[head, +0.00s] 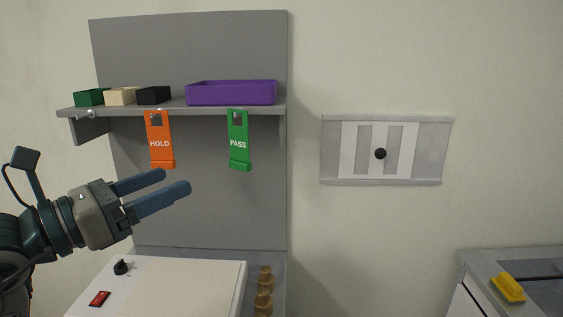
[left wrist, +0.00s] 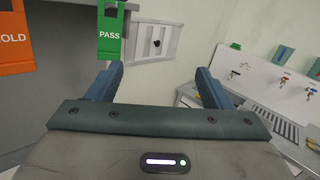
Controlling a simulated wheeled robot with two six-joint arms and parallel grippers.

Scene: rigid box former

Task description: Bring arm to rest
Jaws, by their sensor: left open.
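My left gripper (head: 165,188) reaches in from the left in the head view, in front of the grey back panel and below the shelf. Its two blue fingers are apart with nothing between them. In the left wrist view the open fingers (left wrist: 157,85) also show empty. An orange HOLD tag (head: 160,140) and a green PASS tag (head: 239,141) hang from the shelf's front edge, above and to the right of the fingers. The PASS tag (left wrist: 110,32) shows ahead of the fingers in the left wrist view. My right gripper is not in view.
The shelf (head: 180,109) carries green, cream and black boxes and a purple tray (head: 232,93). Below stands a white machine (head: 215,275) with a black knob and red switch, beside stacked brown pieces (head: 264,290). A wall panel (head: 333,150) and a yellow object (head: 508,288) are at right.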

